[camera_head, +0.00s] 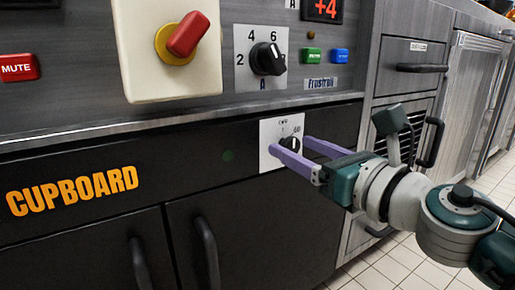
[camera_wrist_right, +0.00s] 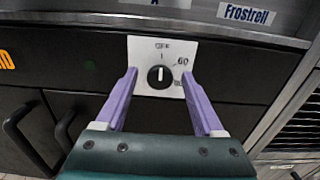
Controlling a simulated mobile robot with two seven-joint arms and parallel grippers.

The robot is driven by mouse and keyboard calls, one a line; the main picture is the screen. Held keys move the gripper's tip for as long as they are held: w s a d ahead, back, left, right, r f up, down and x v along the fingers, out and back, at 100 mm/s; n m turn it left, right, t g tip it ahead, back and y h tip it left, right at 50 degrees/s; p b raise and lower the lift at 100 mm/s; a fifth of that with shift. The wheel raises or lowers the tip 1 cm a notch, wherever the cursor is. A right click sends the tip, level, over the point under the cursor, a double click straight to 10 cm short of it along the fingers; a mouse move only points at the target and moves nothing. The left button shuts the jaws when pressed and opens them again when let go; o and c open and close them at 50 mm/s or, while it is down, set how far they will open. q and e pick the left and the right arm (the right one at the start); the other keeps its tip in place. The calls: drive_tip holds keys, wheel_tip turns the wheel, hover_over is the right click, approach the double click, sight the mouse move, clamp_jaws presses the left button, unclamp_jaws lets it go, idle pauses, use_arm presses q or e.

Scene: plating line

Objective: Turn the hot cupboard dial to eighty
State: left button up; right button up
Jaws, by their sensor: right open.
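The hot cupboard dial is a small black knob (camera_wrist_right: 160,77) on a white plate (camera_wrist_right: 149,47) set in the black cupboard front. Its pale mark points up, toward OFF. The 60 is to the upper right of the knob, and a lower right label is partly hidden by a finger. The knob also shows in the head view (camera_head: 291,144). My right gripper (camera_head: 289,146) has its two purple fingers spread open. In the wrist view its fingertips (camera_wrist_right: 160,71) are on either side of the knob, with gaps between. My left gripper is out of view.
Above are a red-handled switch (camera_head: 188,34) on a cream box, another black dial (camera_head: 267,59), and green (camera_head: 314,55) and blue (camera_head: 339,56) buttons. Cupboard door handles (camera_head: 208,252) stick out below. A drawer unit with handles (camera_head: 422,68) stands at the right.

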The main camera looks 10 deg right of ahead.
drive_tip(key=shift+c, duration=0.2)
drive_tip(key=shift+c, duration=0.7)
clamp_jaws()
